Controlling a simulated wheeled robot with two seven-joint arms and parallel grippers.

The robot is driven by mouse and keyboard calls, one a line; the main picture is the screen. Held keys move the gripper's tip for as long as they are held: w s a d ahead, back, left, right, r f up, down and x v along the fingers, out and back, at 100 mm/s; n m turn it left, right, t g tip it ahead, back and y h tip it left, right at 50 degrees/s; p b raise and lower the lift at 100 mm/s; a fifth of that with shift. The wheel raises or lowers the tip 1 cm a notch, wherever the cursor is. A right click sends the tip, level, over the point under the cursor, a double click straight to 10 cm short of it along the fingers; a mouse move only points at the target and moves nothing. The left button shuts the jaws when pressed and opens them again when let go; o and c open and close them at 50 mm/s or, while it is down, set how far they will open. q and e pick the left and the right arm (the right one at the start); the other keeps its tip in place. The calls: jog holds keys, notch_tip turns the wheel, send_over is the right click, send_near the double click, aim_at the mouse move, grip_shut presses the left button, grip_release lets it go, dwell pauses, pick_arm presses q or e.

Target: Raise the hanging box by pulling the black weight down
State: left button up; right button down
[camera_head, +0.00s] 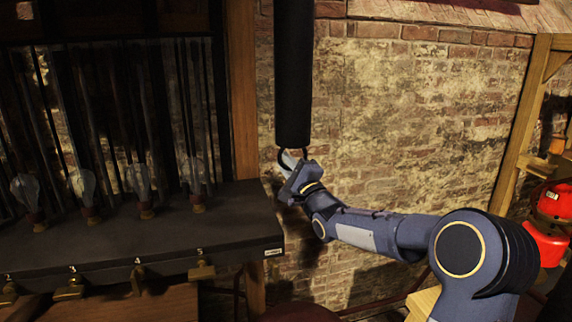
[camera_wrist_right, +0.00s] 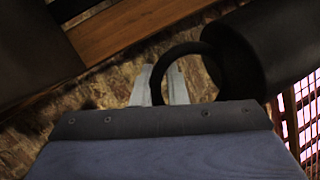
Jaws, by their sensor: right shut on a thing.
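The black weight (camera_head: 293,75) is a long dark cylinder hanging upright in front of the brick wall in the head view. A dark ring (camera_head: 306,154) hangs from its lower end. My right gripper (camera_head: 287,158) is at this ring, just below the weight, and is shut on it. In the right wrist view the pale fingers (camera_wrist_right: 160,85) of the gripper meet the left side of the ring (camera_wrist_right: 187,49), and the weight (camera_wrist_right: 275,50) is at the upper right. The hanging box is not in view. My left gripper is not in view.
A dark bench (camera_head: 130,243) with several glass bulbs (camera_head: 139,180) and numbered brass levers stands at left, its right end close to my gripper. A wooden post (camera_head: 242,90) stands left of the weight. A red lantern-like object (camera_head: 545,245) is at the right edge.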

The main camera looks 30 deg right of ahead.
notch_tip(320, 180, down, 7)
jog(key=b, duration=0.6)
jog(key=shift+f, duration=0.2)
jog(key=shift+d, duration=0.1)
jog(key=c, duration=1.5)
grip_release()
jog(key=shift+r, duration=0.1)
jog(key=shift+c, duration=0.2)
jog(key=shift+d+r, duration=0.1)
jog(key=shift+r, duration=0.1)
